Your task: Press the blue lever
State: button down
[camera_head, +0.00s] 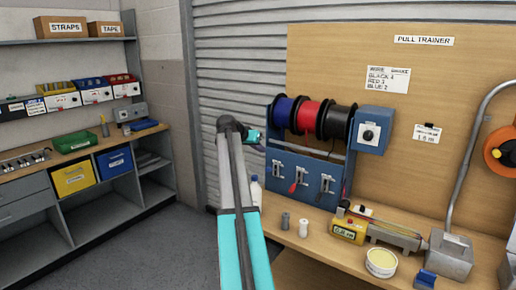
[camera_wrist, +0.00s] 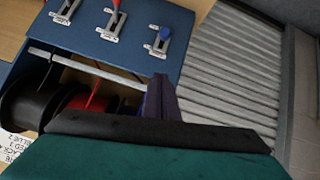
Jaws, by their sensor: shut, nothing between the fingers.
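The blue lever (camera_wrist: 163,35) shows in the wrist view as a small blue knob on a pale slotted plate. It is at the right end of a row of levers on a blue panel; a red lever (camera_wrist: 116,4) is beside it. In the head view the blue rack (camera_head: 306,176) carries the row on its lower front, and the blue knob is too small to make out clearly. My gripper (camera_wrist: 159,80) is shut and empty, its fingertips apart from the lever and below it in the wrist view. In the head view its teal end (camera_head: 253,138) is left of the rack.
Blue, red and black wire spools (camera_head: 308,118) sit above the lever panel. A blue switch box (camera_head: 371,130) is at their right. A bottle (camera_head: 255,190) and small grey and white cylinders stand on the bench. A ribbed shutter (camera_head: 235,60) is behind my arm.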

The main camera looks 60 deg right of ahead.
jog(key=p, duration=0.1)
send_over(272, 170)
jog(key=w, duration=0.3)
notch_tip(272, 170, down, 4)
jog(key=shift+s+a+f+p, duration=0.25)
jog(key=shift+a+f, duration=0.1)
jog(key=shift+f, duration=0.15)
jog(key=shift+s+a+f+p, duration=0.2)
jog(key=shift+s+a+f, duration=0.1)
jog(key=shift+f, duration=0.15)
jog(key=shift+s+a+f, duration=0.1)
jog(key=shift+a+f, duration=0.1)
jog(key=shift+f, duration=0.3)
jog(key=shift+a+f, duration=0.2)
jog(key=shift+f, duration=0.3)
